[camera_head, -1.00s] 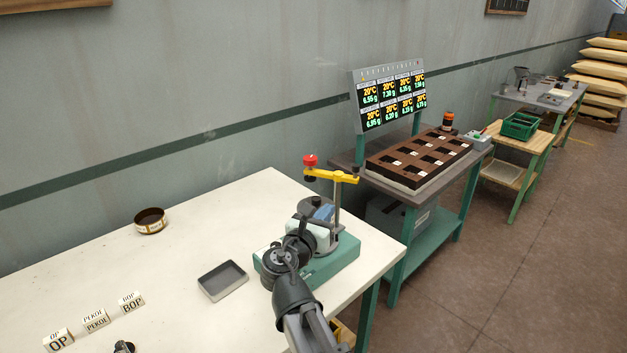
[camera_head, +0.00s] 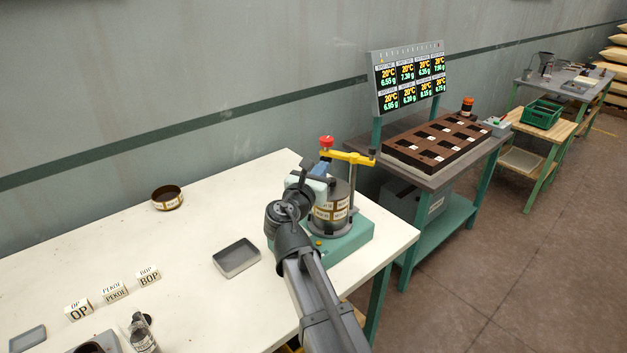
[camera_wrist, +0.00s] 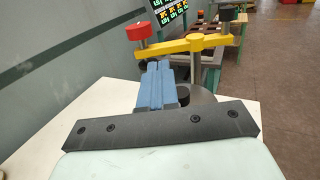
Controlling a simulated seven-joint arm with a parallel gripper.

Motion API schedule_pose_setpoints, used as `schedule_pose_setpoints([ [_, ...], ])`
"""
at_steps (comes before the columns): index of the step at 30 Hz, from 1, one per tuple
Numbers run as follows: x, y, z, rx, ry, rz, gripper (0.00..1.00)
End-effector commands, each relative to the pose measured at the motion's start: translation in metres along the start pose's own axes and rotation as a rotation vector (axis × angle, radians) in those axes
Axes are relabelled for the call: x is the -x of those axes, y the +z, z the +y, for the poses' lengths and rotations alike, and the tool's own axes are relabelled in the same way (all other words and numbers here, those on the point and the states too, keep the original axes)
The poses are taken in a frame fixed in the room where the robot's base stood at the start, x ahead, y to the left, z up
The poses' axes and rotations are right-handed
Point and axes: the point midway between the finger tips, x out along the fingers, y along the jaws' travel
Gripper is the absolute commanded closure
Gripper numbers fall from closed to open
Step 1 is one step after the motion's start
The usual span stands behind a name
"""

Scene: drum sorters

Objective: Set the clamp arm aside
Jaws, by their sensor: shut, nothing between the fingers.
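The yellow clamp arm (camera_head: 348,157) reaches sideways from its post above a drum (camera_head: 330,207) on the green base (camera_head: 345,238). A red knob (camera_head: 326,142) tops its left end. My gripper (camera_wrist: 158,75) has blue fingers, shut and empty, just short of the arm. It also shows in the head view (camera_head: 323,168), beside the red knob. Whether the fingers touch the clamp arm is unclear.
A shallow grey tray (camera_head: 236,257) and a round brown tin (camera_head: 167,197) lie on the white table (camera_head: 200,225). Label blocks (camera_head: 115,291) stand at the left. A brown compartment tray (camera_head: 436,142) sits on the bench at right, under a display. The table between the tins is clear.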

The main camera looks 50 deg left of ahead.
Motion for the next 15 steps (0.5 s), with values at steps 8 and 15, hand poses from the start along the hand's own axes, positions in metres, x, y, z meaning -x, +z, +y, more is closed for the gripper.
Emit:
schedule_pose_setpoints([
  [8,-0.040,0.000,0.001,0.000,-0.001,0.000,1.00],
  [15,-0.052,0.000,0.000,0.000,0.000,0.000,1.00],
])
